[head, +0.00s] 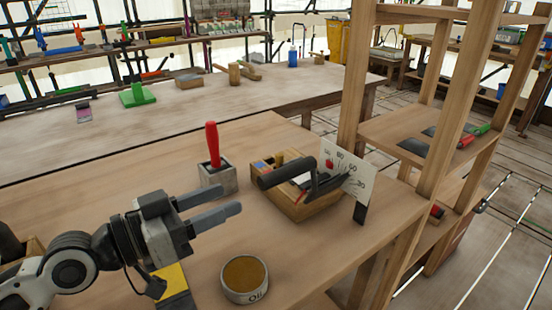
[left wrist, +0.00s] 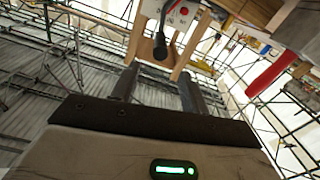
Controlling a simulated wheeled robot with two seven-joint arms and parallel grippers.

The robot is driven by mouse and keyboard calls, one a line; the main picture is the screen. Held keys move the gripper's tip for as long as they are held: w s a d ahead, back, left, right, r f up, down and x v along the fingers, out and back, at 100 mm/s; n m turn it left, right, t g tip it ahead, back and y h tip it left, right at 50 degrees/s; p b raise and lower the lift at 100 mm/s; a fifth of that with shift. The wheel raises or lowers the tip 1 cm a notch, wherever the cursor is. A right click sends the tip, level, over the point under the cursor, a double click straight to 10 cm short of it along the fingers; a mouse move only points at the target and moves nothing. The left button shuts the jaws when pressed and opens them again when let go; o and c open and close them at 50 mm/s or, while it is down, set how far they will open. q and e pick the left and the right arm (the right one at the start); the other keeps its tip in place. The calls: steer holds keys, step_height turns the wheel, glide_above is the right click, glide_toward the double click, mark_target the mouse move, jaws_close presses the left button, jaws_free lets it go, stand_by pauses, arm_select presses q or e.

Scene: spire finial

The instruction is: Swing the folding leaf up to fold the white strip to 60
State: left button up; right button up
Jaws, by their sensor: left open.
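My left gripper (head: 231,200) is open and empty above the wooden bench, its fingers pointing right toward the folding device. In the left wrist view its two fingers (left wrist: 158,72) stand apart with nothing between them. The device has a wooden base (head: 306,207), a thick dark handle (head: 286,172) and dark parts beside a white scale plate (head: 349,176) with numbers and a red mark. The dark handle (left wrist: 160,46) also shows beyond the fingertips in the left wrist view, apart from them. I cannot clearly make out the white strip or the leaf's angle. My right gripper is not in view.
A red-handled tool (head: 212,146) stands in a grey block (head: 217,180) behind my left gripper. An oil tin (head: 244,279) stands in front of it. A wooden shelf frame (head: 352,85) rises at the right beside the device. Bare bench lies between gripper and device.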

mark_target(274, 176)
arm_select(q)
steer(key=p+x, duration=0.3)
steer(key=x, duration=0.8)
steer(key=shift+d, duration=0.15)
jaws_close()
steer(key=shift+w+a+n+b, duration=0.2)
steer(key=shift+w+n+b, duration=0.1)
steer(key=shift+b, duration=0.05)
jaws_free()
